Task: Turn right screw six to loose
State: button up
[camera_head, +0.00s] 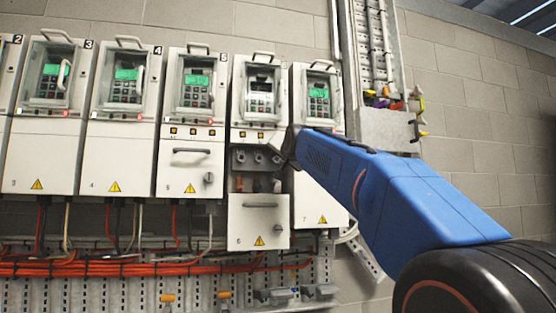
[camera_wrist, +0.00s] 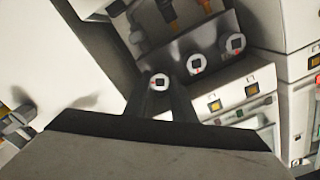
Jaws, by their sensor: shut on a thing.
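Drive six (camera_head: 261,105) has a dark display and its lower cover (camera_head: 258,220) is lowered, baring the terminal bay. A row of three round screws runs along the bay's top. The left screw (camera_head: 240,157) and middle screw (camera_head: 258,157) show in the head view. In the wrist view, turned nearly upside down, the right screw (camera_wrist: 160,81) sits between my fingertips, with the middle screw (camera_wrist: 197,63) and left screw (camera_wrist: 236,43) beside it. Each screw has a dark square socket and a small red mark. My gripper (camera_wrist: 162,95) is shut on the right screw.
Drive five (camera_head: 190,120) on the left and drive seven (camera_head: 318,110) on the right are closed, with green displays. Orange cables (camera_head: 90,268) run below. A vertical perforated rail (camera_head: 375,45) stands to the right, behind my arm.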

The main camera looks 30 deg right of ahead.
jog(key=n, duration=0.6)
jog(key=shift+n, duration=0.4)
jog(key=n, duration=1)
jog(key=shift+f+n, duration=0.1)
jog(key=shift+n, duration=2.2)
jog(key=o, duration=1.1)
jog(key=shift+c, duration=0.2)
